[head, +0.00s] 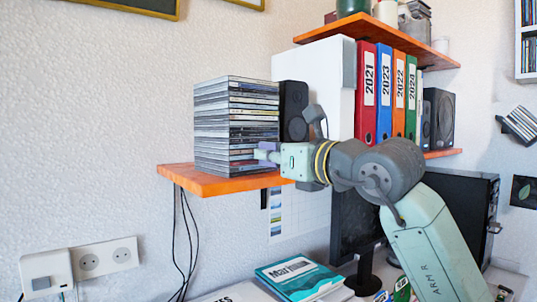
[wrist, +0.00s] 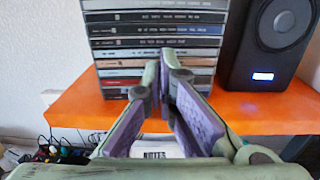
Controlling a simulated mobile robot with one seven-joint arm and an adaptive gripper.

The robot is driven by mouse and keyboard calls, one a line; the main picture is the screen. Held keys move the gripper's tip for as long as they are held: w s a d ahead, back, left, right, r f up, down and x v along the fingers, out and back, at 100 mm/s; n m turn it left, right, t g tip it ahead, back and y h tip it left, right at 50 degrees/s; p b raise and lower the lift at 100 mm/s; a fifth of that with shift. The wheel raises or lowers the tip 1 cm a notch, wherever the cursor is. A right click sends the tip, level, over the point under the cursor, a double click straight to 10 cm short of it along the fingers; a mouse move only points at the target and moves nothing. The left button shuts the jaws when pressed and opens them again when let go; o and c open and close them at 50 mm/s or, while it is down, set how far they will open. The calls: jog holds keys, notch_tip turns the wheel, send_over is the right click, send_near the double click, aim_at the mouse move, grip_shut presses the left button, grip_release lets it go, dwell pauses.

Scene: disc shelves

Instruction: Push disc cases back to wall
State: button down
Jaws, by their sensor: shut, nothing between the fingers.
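A tall stack of disc cases (head: 236,125) stands on an orange wall shelf (head: 205,182), near its left end. The cases lie flat on one another with their spines showing. In the wrist view the stack (wrist: 158,45) fills the upper middle, on the orange shelf (wrist: 270,115). My gripper (head: 260,153) is shut and empty, at the right side of the stack in the head view, low on it. In the wrist view the fingertips (wrist: 165,62) meet in front of the lower cases. I cannot tell whether they touch a case.
A black speaker (head: 293,110) stands close to the right of the stack; it also shows in the wrist view (wrist: 268,45). Ring binders (head: 383,95) stand farther right. A socket plate (head: 103,257) and cables (head: 186,235) are below the shelf. The wall left of the stack is bare.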

jog(key=x, duration=0.6)
jog(key=shift+a+b, duration=0.1)
jog(key=shift+b, duration=0.3)
